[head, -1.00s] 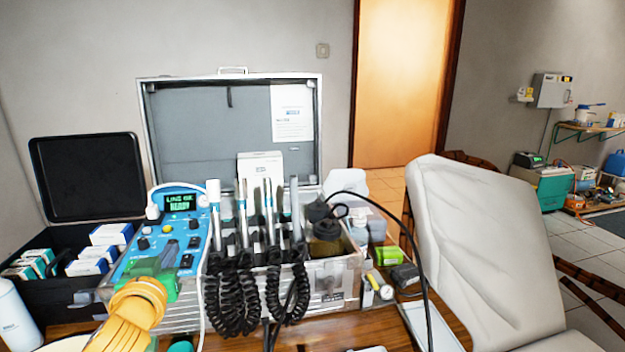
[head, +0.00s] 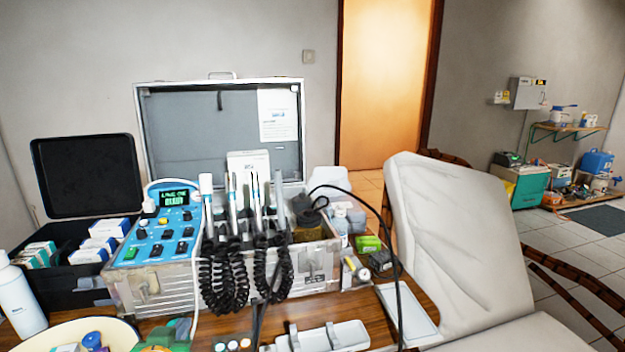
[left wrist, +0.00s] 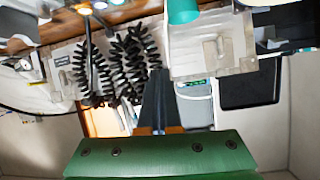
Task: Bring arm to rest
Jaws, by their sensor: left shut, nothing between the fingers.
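My left gripper (head: 178,331) shows at the bottom left of the head view, low in front of the dental unit, partly cut off by the frame edge. Its green body and a bit of my orange arm are visible. In the left wrist view its dark fingers (left wrist: 157,100) are together with nothing between them. The portable dental unit has a blue control panel (head: 158,240) with a lit green display (head: 174,198). Handpieces (head: 235,205) stand in its holder, with black coiled cords (head: 222,280) hanging in front. My right gripper is not in view.
An open case lid (head: 190,130) stands behind the unit. A black box (head: 60,285) with cartons and a white bottle (head: 20,300) are at left. A cream bowl (head: 40,335) and white tray (head: 345,335) are in front. A pale reclining chair (head: 460,240) is at right.

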